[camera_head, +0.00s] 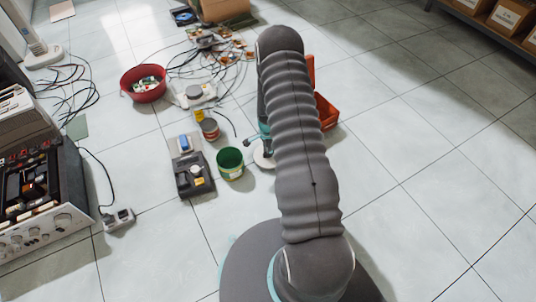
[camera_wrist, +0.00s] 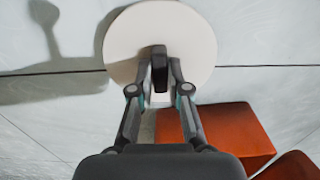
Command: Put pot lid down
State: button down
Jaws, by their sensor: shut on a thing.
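The pot lid (camera_wrist: 190,35) is a round, off-white disc with a dark upright knob (camera_wrist: 159,66). My gripper (camera_wrist: 160,72) is shut on this knob in the wrist view, one finger on each side. A shadow lies on the floor to the left of the lid, and the lid appears to be held above the tiles; the height is hard to tell. In the head view only the left edge of the lid (camera_head: 262,160) shows beside my arm, to the right of a green pot; my arm hides the rest.
Orange-red bins (camera_wrist: 232,130) lie close to the lid; one shows right of my arm (camera_head: 326,112). The green pot (camera_head: 230,163), a dark device (camera_head: 192,178), a red bowl (camera_head: 146,84) and cables are left. Floor at the right is clear up to a shelf (camera_head: 490,25).

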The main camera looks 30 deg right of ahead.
jog(key=shift+f, duration=1)
jog(key=shift+f, duration=0.2)
jog(key=c, duration=1.1)
grip_release()
jog(key=shift+c, duration=0.2)
